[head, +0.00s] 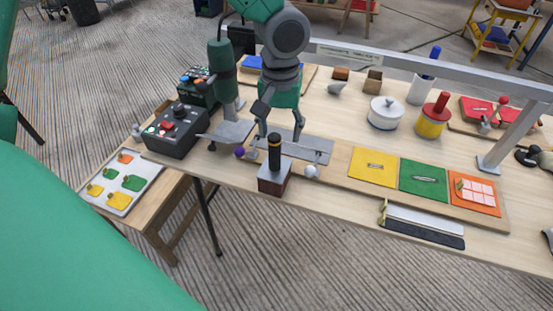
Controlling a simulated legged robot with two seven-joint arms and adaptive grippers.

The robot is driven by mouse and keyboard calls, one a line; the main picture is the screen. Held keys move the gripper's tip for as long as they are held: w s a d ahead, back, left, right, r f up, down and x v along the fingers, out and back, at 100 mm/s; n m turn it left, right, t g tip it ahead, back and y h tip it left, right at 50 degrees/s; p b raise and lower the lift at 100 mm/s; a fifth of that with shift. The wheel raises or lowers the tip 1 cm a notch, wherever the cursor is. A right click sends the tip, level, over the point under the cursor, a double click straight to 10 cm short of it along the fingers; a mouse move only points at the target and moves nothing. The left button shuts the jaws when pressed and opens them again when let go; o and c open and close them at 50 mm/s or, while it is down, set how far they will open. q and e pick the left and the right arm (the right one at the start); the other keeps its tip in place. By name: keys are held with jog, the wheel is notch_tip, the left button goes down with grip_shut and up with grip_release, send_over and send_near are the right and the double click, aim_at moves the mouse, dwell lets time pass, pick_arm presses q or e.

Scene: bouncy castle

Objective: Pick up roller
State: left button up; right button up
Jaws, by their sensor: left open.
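My left gripper (279,130) points down over the table, open, its fingers spread apart with nothing visible between them. No thing is clearly recognisable as the roller. A white cylinder with a blue top (422,88) stands upright at the back right. A yellow cylinder with a red handle (433,118) stands nearer. My right gripper is out of view.
A grey metal plate (312,148) lies behind the block. A purple ball (239,152) and a white ball (311,171) flank it. A black control box (176,131) and green press (222,70) stand left. Coloured panels (424,180) and a grey rail (440,76) are right.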

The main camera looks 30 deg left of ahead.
aim_at(275, 148)
pick_arm(q)
jog(key=f, duration=0.3)
jog(key=f+b, duration=0.1)
jog(key=shift+s+a+f, duration=0.35)
jog(key=shift+s, duration=0.05)
jog(key=shift+a+f, duration=0.2)
jog(key=shift+f, duration=0.1)
jog(key=shift+d+r, duration=0.15)
jog(key=shift+d, duration=0.1)
grip_shut()
